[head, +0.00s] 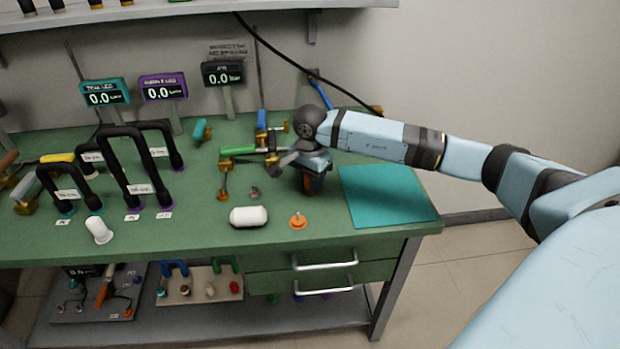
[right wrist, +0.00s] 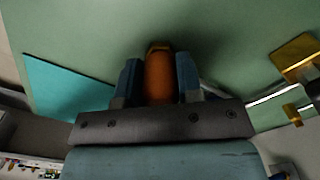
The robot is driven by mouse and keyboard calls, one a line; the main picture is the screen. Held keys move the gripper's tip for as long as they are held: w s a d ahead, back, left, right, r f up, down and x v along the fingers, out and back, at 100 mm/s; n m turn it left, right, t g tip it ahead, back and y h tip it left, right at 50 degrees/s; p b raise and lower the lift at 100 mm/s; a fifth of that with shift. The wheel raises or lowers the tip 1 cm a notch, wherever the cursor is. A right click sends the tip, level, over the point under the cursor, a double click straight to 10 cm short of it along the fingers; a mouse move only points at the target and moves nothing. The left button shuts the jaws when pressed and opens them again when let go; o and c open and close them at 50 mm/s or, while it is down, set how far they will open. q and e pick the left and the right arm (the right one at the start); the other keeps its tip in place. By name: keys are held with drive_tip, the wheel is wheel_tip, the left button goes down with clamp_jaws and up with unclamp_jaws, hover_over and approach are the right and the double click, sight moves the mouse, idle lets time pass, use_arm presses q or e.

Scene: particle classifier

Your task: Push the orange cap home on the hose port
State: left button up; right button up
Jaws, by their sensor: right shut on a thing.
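My right gripper (head: 311,186) is above the green bench, with its fingers pointing down. It is shut on the orange cap (head: 309,182), whose lower part shows below the fingers. In the right wrist view the orange cap (right wrist: 159,76) sits between the two blue fingers (right wrist: 160,80). I cannot tell whether the cap touches anything below it. An orange disc with a small metal stub (head: 298,221) lies on the bench in front of the gripper. I cannot tell for sure which fitting is the hose port. My left gripper is not in view.
A teal mat (head: 388,196) lies right of the gripper. A white cylinder (head: 248,216) lies at the front edge. Brass and green pipework (head: 240,152) stands just left of the gripper. Black hose loops (head: 128,150) and display boxes (head: 163,87) stand farther left.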

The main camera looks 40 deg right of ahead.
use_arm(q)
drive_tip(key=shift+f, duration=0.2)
use_arm(e)
drive_tip(key=shift+f, duration=0.35)
drive_tip(key=o, duration=1)
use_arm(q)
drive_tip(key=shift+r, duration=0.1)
use_arm(e)
wheel_tip(320, 180, up, 2)
drive_tip(key=shift+w+r, duration=0.1)
wheel_tip(320, 180, up, 10)
drive_tip(key=shift+r+p, duration=0.25)
drive_tip(key=shift+p, duration=0.4)
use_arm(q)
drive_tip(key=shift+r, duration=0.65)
use_arm(e)
drive_tip(key=shift+r, duration=0.65)
